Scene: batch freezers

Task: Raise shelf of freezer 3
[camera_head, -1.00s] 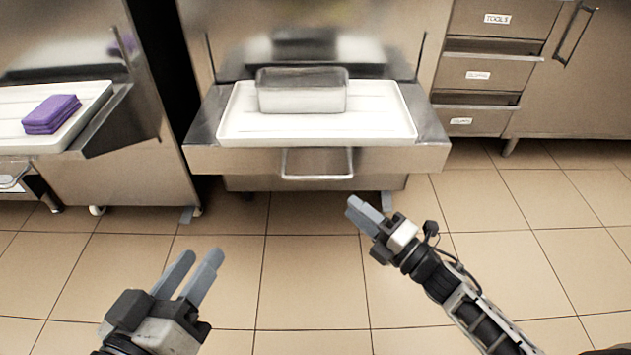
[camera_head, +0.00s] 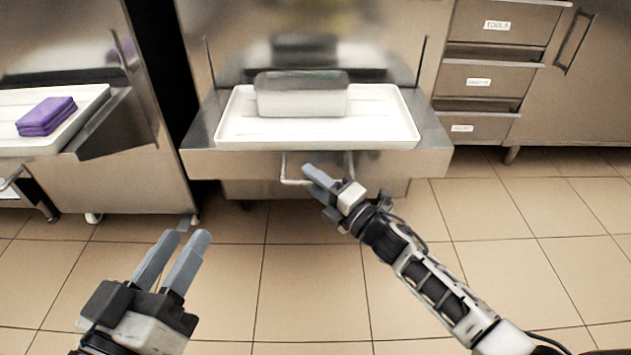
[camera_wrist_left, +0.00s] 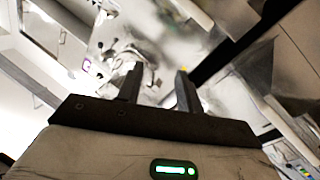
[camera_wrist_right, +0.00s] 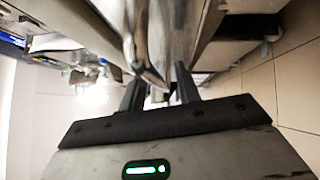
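The freezer shelf (camera_head: 200,163) is a steel ledge in the middle of the head view, with a U-shaped bar handle (camera_head: 284,170) under its front edge.
A white tray (camera_head: 232,128) lies on the shelf with a steel pan (camera_head: 300,98) on it. At the left, another freezer's shelf holds a white tray (camera_head: 75,113) with folded purple cloths (camera_head: 46,116). Labelled drawers (camera_head: 490,75) stand at the right. The tiled floor (camera_head: 300,270) in front is clear.

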